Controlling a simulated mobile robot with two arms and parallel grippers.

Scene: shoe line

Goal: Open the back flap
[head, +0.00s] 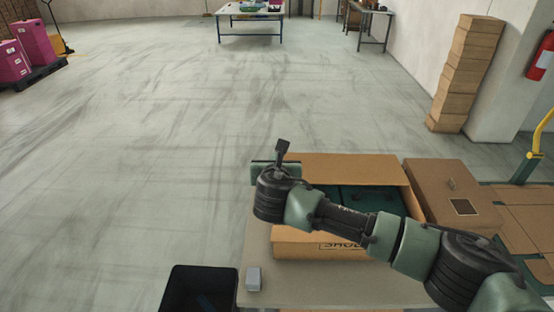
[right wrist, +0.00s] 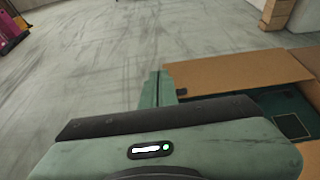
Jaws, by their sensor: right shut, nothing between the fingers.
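An open cardboard shoe box (head: 318,244) stands on the table, with dark green contents (head: 365,198) inside. Its back flap (head: 345,167) shows as a tan panel along the far side, and the right wrist view also shows the flap (right wrist: 235,74). I cannot tell its exact angle. My right gripper (head: 282,148) is shut and empty by the flap's left end. In the right wrist view, the fingers (right wrist: 157,88) are just left of the flap; I cannot tell whether they touch. My right arm hides part of the box. My left gripper is not in view.
A closed brown box (head: 455,190) stands right of the shoe box. A small grey block (head: 253,279) is on the table's (head: 257,240) front left. A black panel (head: 198,290) is at the bottom left.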

